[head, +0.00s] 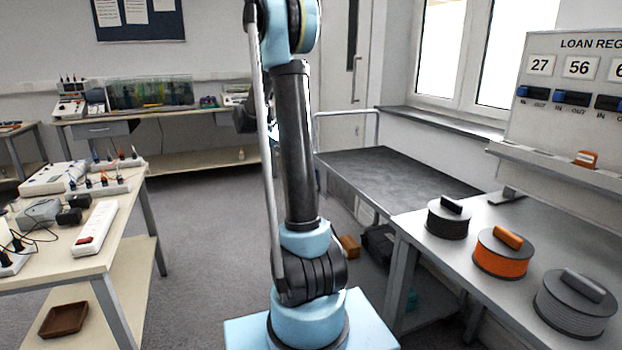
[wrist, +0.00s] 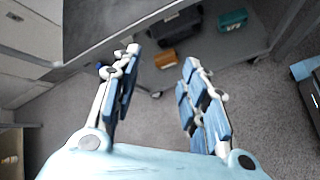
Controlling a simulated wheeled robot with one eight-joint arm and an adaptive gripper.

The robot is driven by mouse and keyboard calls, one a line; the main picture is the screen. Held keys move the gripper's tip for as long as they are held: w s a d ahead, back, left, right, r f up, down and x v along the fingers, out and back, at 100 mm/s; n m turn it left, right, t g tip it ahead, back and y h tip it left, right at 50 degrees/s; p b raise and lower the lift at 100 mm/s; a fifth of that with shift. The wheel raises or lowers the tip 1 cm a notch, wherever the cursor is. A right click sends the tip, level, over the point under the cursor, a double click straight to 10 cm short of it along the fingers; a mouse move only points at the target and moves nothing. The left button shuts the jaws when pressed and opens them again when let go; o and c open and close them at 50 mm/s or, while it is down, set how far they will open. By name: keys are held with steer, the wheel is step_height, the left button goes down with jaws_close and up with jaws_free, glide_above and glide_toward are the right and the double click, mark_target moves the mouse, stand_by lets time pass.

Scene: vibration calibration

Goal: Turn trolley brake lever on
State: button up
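The trolley has a dark grey top (head: 390,175) and a pale tubular handle (head: 345,114); it stands behind and right of my arm in the head view. In the wrist view its pale edge (wrist: 80,62) crosses the upper left. A small blue piece (wrist: 101,67) shows beside my left finger; I cannot tell whether it is the brake lever. A small dark part (wrist: 156,94), perhaps a castor, is low between the fingers. My gripper (wrist: 160,68) is open and empty, its fingers spread over the floor and the trolley edge. In the head view it is mostly hidden behind my arm.
A brown box (wrist: 165,58), a dark case (wrist: 177,27) and a teal box (wrist: 232,20) lie beyond the fingers. A right-hand bench (head: 465,270) holds several cable reels, close to the trolley. A left bench (head: 120,210) carries electrical gear. Carpet (head: 205,245) is clear between.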

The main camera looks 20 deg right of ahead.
steer(key=w+d+f+n+h, duration=0.1)
steer(key=w+f+n+h, duration=0.15)
steer(key=w, duration=0.65)
steer(key=w+f+n+h, duration=0.55)
steer(key=w+f, duration=1.05)
steer(key=f, duration=0.4)
steer(key=d, duration=1.6)
steer(key=shift+w+g, duration=0.2)
steer(key=shift+g, duration=0.1)
steer(key=shift+d, duration=0.1)
jaws_close()
steer(key=shift+d, duration=0.1)
